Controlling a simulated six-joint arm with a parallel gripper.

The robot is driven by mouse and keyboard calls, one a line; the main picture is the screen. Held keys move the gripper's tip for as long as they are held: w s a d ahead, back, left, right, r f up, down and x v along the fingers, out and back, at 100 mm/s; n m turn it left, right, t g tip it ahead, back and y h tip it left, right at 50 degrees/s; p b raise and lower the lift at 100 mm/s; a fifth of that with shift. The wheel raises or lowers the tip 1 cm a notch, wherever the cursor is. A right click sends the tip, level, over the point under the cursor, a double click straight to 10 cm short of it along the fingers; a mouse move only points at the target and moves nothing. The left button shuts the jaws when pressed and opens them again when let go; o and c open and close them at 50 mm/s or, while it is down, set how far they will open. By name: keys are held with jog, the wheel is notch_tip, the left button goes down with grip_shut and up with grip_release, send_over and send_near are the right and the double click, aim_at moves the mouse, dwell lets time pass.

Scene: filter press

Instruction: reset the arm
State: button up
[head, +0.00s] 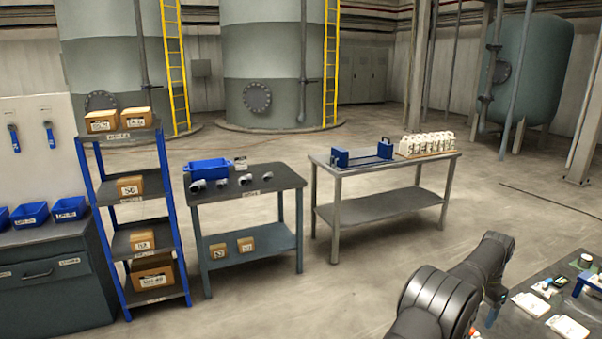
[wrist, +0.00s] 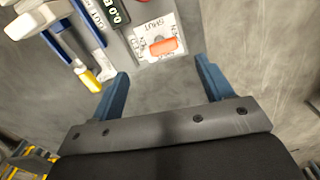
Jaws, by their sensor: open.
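My gripper (wrist: 161,67) shows in the wrist view with its two blue fingers wide apart. Nothing is between them; grey floor shows in the gap. My dark arm reaches in from the bottom right of the head view, beside a dark table (head: 534,318). In the head view I cannot make out the fingers clearly.
A yellow-ended tool (wrist: 90,80) and a green display (wrist: 113,12) lie near the card. A blue shelf rack (head: 143,253), a table with a blue bin (head: 207,168), and a grey bench (head: 333,219) stand further off. Open floor lies between them and my arm.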

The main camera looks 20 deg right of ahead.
notch_tip(320, 180, up, 11)
notch_tip(320, 180, down, 14)
jog(key=n+t, duration=0.1)
jog(key=n, duration=0.2)
jog(key=n+t+h, duration=0.1)
jog(key=n, duration=0.2)
jog(key=n+t+h, duration=0.1)
jog(key=n, duration=0.2)
jog(key=shift+f, duration=0.25)
jog(key=shift+s+a+f+n+h, duration=0.1)
jog(key=shift+f+n+h, duration=0.05)
jog(key=shift+f+n, duration=0.25)
jog(key=shift+s+a+f+n+h, duration=0.1)
jog(key=shift+f+n+h, duration=0.05)
jog(key=shift+f+n, duration=0.2)
jog(key=o, duration=0.6)
